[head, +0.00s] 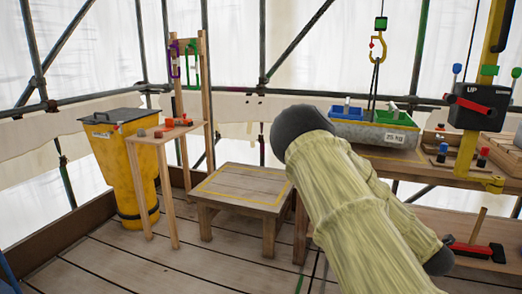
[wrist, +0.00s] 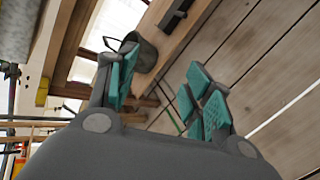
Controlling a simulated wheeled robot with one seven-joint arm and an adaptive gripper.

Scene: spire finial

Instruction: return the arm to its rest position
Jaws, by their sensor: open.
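My gripper (wrist: 162,98) shows in the wrist view with its two teal-padded fingers spread apart. It is open and nothing is between the fingers. Beyond it lie the plank floor and a wooden beam. In the head view my arm, in a pale yellow sleeve with dark joints, rises from the lower right across the middle. My gripper is not visible in the head view, so its place relative to the benches there cannot be told.
A low wooden table (head: 238,188) with a yellow outline stands in the middle. A yellow bin (head: 121,165) and a small wooden stand (head: 172,130) are left. A dark bucket (wrist: 143,55) shows past the fingers.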

